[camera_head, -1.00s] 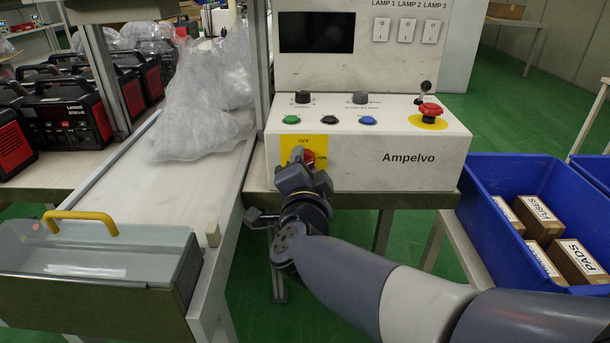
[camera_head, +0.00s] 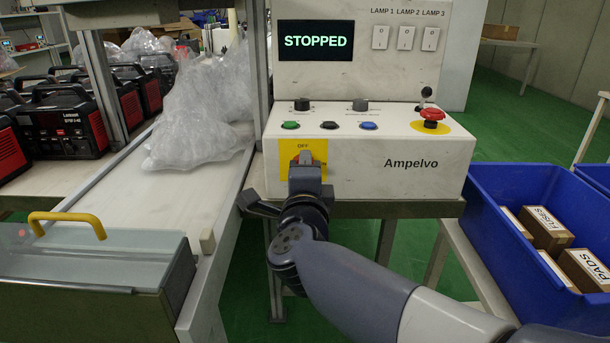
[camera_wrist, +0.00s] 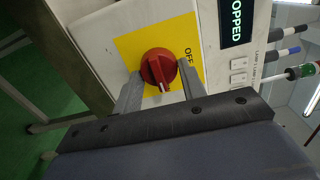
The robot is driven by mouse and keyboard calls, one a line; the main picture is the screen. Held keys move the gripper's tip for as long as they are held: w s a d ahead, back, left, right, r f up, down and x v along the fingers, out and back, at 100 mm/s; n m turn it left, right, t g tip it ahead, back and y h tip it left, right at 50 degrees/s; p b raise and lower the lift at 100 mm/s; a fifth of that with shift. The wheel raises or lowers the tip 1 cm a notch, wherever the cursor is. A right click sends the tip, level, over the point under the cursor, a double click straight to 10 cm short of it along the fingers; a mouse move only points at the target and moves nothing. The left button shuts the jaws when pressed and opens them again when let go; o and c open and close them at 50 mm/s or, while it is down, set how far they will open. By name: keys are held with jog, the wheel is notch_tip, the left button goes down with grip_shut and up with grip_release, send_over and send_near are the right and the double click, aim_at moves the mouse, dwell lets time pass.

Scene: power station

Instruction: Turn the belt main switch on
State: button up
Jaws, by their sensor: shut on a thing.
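The belt main switch is a red rotary knob (camera_head: 306,157) on a yellow plate (camera_head: 287,148) at the left of the control box's front. In the wrist view the red knob (camera_wrist: 157,66) sits between my two fingers, and its white mark points away from the word OFF, toward my palm. My gripper (camera_head: 306,167) is shut on the knob, with a finger on either side. My gripper hides most of the knob and the ON label in the head view. The display (camera_head: 316,41) is lit and reads STOPPED.
Above the knob are several buttons, dials and a red emergency stop (camera_head: 432,116). A blue bin (camera_head: 500,222) with boxes stands on the right. On the left are a conveyor (camera_head: 170,205) with plastic bags and a glass-lidded case (camera_head: 100,260) with a yellow handle.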

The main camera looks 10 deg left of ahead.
dwell(0.3)
jog(key=o, duration=1)
jog(key=shift+c, duration=0.2)
jog(key=p+v, duration=0.3)
jog(key=v, duration=0.8)
jog(key=shift+w+f, duration=0.1)
jog(key=shift+w, duration=0.05)
jog(key=b+x, duration=0.3)
jog(key=x, duration=0.7)
jog(key=shift+w, duration=0.35)
